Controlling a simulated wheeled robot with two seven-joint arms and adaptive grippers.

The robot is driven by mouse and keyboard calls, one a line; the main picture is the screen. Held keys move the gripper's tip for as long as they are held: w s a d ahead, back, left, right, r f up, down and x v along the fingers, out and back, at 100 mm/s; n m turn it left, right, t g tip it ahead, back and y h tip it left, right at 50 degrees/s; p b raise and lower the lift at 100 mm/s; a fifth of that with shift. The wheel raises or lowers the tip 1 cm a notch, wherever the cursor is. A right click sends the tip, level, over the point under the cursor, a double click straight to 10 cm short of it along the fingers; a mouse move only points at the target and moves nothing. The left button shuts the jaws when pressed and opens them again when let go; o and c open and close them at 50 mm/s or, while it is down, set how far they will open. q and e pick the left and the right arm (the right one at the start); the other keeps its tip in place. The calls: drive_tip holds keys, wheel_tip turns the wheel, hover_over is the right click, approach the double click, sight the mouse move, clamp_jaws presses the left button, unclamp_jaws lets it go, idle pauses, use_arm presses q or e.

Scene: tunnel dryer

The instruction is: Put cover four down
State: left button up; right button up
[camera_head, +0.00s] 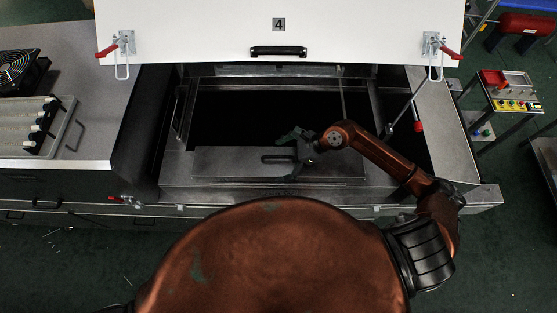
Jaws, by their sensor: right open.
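Cover four (210,32) is a white panel marked with a 4, raised at the top of the head view. It has a black handle (278,51) near its lower edge and a red toggle latch at each lower corner, the left latch (121,46) and the right latch (436,47). The dark opening (265,112) of the dryer lies open below it. My right gripper (284,148) is open over the grey inner plate (225,161), close to a dark handle (275,158) on it. I cannot tell whether it touches that handle. My left gripper is not in view.
A strut (407,103) with a red part stands at the opening's right. A grey bench with a fan (22,72) and a rack (40,125) is at left. A control box (511,92) stands on a cart at right.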

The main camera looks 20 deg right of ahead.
drive_tip(key=shift+r+p, duration=0.3)
drive_tip(key=shift+r, duration=0.1)
drive_tip(key=b+v, duration=0.3)
drive_tip(key=v, duration=0.7)
drive_tip(key=shift+s+d, duration=0.15)
drive_tip(key=shift+d, duration=0.2)
drive_tip(key=shift+s+d+r, duration=0.1)
drive_tip(key=shift+d+r, duration=0.25)
drive_tip(key=shift+r, duration=0.25)
drive_tip(key=shift+f, duration=0.1)
